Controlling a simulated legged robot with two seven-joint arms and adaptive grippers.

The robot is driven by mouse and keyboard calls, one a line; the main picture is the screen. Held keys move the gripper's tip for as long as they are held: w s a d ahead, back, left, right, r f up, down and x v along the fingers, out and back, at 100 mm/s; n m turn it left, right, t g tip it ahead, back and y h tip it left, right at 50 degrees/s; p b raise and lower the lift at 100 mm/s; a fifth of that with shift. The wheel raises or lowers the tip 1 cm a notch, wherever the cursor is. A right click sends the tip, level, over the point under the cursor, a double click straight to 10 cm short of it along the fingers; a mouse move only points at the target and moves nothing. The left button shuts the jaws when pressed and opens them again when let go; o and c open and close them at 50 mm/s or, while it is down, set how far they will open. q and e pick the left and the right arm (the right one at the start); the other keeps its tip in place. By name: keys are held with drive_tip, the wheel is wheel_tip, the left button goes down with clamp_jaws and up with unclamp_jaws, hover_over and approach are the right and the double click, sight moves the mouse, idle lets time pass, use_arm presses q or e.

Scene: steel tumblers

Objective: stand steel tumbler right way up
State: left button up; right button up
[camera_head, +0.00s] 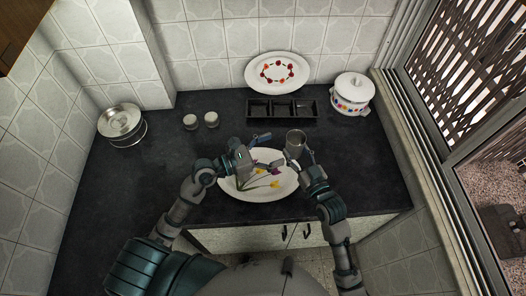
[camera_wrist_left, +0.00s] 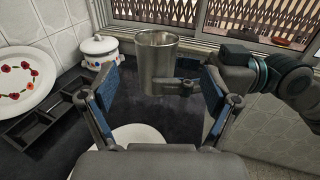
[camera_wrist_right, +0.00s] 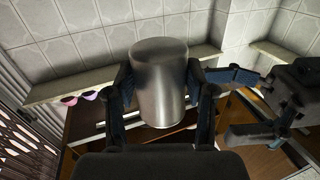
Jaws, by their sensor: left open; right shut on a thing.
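The steel tumbler (camera_head: 296,138) is in my right gripper (camera_head: 299,155), above the right back edge of the oval plate. In the left wrist view the tumbler (camera_wrist_left: 157,58) looks upright, with its open rim at the top and a finger of my right gripper across its lower part. In the right wrist view the tumbler (camera_wrist_right: 160,85) sits between both fingers. My left gripper (camera_head: 271,150) is open and empty, just left of the tumbler, its fingers pointing towards it. Whether the tumbler's base touches anything is hidden.
A white oval plate with tulips (camera_head: 285,187) lies under both grippers. Behind are a black compartment tray (camera_head: 282,119), a decorated plate (camera_head: 258,74) against the wall and a lidded white pot (camera_head: 352,107). Two small cups (camera_head: 211,124) and a steel container (camera_head: 121,122) stand left.

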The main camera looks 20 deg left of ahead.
sight(304, 139)
use_arm(q)
drive_tip(key=x, duration=0.8)
drive_tip(key=shift+w+d, duration=0.3)
drive_tip(key=c, duration=1.3)
drive_tip(key=shift+o, duration=0.2)
use_arm(e)
drive_tip(key=o, duration=1.6)
drive_tip(key=shift+c, duration=0.2)
